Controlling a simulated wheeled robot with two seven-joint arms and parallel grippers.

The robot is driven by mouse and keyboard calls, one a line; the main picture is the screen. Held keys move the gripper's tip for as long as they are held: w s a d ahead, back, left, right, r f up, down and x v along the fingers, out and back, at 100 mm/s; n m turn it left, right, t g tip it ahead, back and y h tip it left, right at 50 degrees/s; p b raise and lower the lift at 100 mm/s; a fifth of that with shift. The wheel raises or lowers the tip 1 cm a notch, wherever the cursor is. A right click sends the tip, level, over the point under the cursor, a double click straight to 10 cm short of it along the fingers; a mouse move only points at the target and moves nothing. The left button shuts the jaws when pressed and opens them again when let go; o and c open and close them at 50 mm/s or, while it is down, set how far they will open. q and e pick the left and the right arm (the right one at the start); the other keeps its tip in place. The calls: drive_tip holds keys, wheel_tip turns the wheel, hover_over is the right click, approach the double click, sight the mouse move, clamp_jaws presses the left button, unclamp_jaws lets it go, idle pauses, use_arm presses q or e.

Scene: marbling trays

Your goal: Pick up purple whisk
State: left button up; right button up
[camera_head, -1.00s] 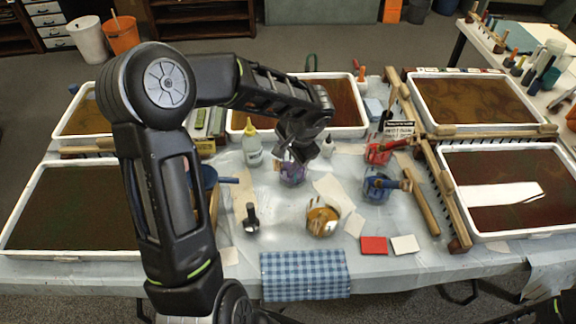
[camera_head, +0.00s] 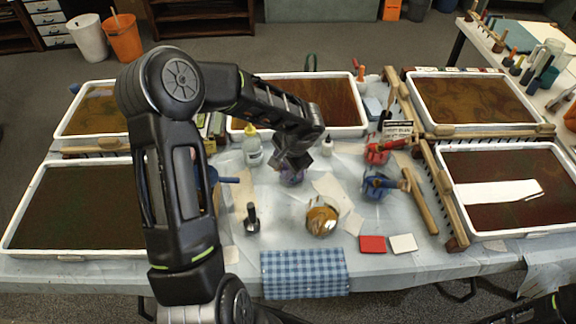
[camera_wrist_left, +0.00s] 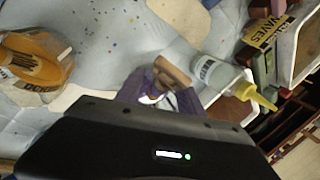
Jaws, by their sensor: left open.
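My left gripper (camera_head: 293,165) is open above the purple jar (camera_head: 291,180) in the middle of the table and hides most of it from the head camera. In the left wrist view, purple (camera_wrist_left: 134,85) shows just beyond the dark gripper body, with a short brown handle-like piece (camera_wrist_left: 172,72) beside it. The purple whisk's own shape is mostly hidden, and I cannot tell whether the fingers touch it. My right gripper is not in view.
A white bottle with a yellow tip (camera_head: 252,148) stands close on the left. An amber jar (camera_head: 321,217), a blue jar (camera_head: 376,187) and a red jar (camera_head: 376,153) stand around. A black-handled tool (camera_head: 251,218) stands front left. A checked cloth (camera_head: 304,274) lies in front.

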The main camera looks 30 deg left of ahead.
use_arm(q)
clamp_jaws()
idle(0.5)
